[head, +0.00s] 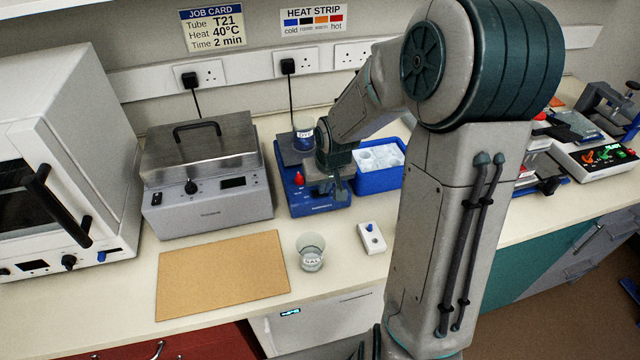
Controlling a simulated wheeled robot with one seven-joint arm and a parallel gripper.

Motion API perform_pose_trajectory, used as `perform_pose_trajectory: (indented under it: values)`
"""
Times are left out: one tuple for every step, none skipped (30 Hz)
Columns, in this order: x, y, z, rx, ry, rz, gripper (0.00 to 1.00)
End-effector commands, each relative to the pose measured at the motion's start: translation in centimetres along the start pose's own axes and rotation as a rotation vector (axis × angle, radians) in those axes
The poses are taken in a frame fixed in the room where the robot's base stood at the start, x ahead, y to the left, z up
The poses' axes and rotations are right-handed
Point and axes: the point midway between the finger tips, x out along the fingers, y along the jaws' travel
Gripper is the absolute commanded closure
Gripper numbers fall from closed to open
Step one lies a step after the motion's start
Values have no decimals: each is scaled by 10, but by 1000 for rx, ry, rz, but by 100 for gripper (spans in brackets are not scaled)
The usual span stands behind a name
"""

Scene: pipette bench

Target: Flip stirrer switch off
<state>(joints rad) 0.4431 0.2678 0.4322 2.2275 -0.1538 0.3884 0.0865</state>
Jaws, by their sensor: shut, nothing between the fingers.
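The blue stirrer (307,205) stands on the bench near the back wall, left of the blue ice tub. A red knob (299,179) shows on its left front. My gripper (338,192) is shut and empty, pointing down at the right front of the stirrer. It covers that part of the stirrer, and I cannot make out the switch behind it. I cannot tell whether the fingers touch the stirrer.
A metal lidded bath (206,205) stands left of the stirrer. The blue tub (378,182) is close on its right. In front are a glass beaker (311,254), a small white box with a blue knob (371,238) and a tan board (222,273).

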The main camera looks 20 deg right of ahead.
Motion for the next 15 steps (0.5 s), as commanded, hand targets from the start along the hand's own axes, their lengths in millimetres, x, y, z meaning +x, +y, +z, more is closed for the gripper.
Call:
perform_pose_trajectory:
  values:
    - [0, -1, 0, -1, 0, -1, 100]
    - [0, -1, 0, -1, 0, -1, 100]
    - [0, -1, 0, -1, 1, -1, 100]
    - [0, -1, 0, -1, 1, -1, 100]
    - [0, -1, 0, -1, 1, -1, 100]
    - [0, -1, 0, -1, 1, -1, 100]
    - [0, -1, 0, -1, 1, -1, 100]
    - [-1, -1, -1, -1, 1, -1, 100]
    - [-3, -1, -1, -2, 2, -1, 100]
    - [-4, -1, -2, -2, 2, -1, 100]
    - [-7, -1, -2, -2, 2, -1, 100]
    - [-10, -1, -4, -2, 2, -1, 100]
    - [-14, -1, -4, -1, 2, -1, 100]
    - [-17, -1, -6, -1, 2, -1, 100]
    - [-22, -1, -7, -2, 2, -1, 100]
